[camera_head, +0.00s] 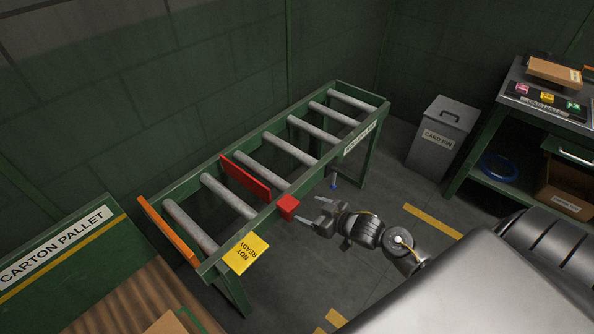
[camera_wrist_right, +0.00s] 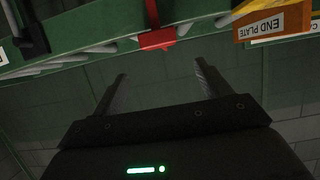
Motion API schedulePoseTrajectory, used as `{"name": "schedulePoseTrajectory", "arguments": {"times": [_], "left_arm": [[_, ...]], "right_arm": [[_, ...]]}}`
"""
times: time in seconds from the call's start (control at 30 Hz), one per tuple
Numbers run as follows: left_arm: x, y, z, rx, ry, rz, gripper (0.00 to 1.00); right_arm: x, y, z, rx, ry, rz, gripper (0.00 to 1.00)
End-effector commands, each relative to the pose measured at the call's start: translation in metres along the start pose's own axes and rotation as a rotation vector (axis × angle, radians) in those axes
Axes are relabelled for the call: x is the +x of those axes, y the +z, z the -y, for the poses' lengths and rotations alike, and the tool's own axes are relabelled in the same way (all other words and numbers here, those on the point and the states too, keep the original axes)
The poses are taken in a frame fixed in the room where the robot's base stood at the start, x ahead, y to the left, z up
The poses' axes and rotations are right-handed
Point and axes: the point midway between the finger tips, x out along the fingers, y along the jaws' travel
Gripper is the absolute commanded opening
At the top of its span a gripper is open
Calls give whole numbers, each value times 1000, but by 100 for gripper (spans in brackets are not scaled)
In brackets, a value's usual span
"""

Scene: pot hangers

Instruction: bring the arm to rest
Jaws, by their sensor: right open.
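My right gripper (camera_head: 319,213) is open and empty, in front of the green roller conveyor (camera_head: 345,159). It is to the right of a red block (camera_head: 288,207) on the conveyor's front rail and apart from it. A red plate (camera_head: 245,178) stands across the rollers in line with that block. In the right wrist view the two fingers of my right gripper (camera_wrist_right: 160,70) are spread with nothing between them, and the red block (camera_wrist_right: 157,40) shows beyond them. My left gripper is in neither view.
An orange end plate (camera_head: 168,231) closes the conveyor's near left end, with a yellow "NOT READY" sign (camera_head: 246,253) on the front rail. A grey card bin (camera_head: 441,138) and a workbench (camera_head: 484,130) stand at right. A carton pallet (camera_head: 60,262) lies at left.

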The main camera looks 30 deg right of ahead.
Motion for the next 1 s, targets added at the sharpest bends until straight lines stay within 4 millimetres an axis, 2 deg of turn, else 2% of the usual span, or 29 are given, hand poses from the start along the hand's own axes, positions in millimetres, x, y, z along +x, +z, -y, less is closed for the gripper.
{"name": "schedulePoseTrajectory", "arguments": {"times": [0.27, 0.37, 0.47, 0.6, 0.67, 0.8, 0.87, 1.0], "left_arm": [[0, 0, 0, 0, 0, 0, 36], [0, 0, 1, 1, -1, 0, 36], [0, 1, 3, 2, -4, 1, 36], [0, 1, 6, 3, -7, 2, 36], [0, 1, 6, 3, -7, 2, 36], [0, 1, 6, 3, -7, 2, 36], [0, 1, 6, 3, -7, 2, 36], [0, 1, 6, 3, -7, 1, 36]], "right_arm": [[0, -1, -1, -32, 3, -4, 76], [4, 25, -17, -51, 45, 38, 76], [8, 76, -28, -42, 85, 123, 76], [4, 168, -30, -15, 136, 281, 76], [-2, 207, -26, -4, 151, 351, 76], [-26, 294, -8, 16, 174, 513, 76], [-40, 329, 4, 23, 177, 584, 76], [-82, 405, 36, 33, 177, 748, 76]]}}
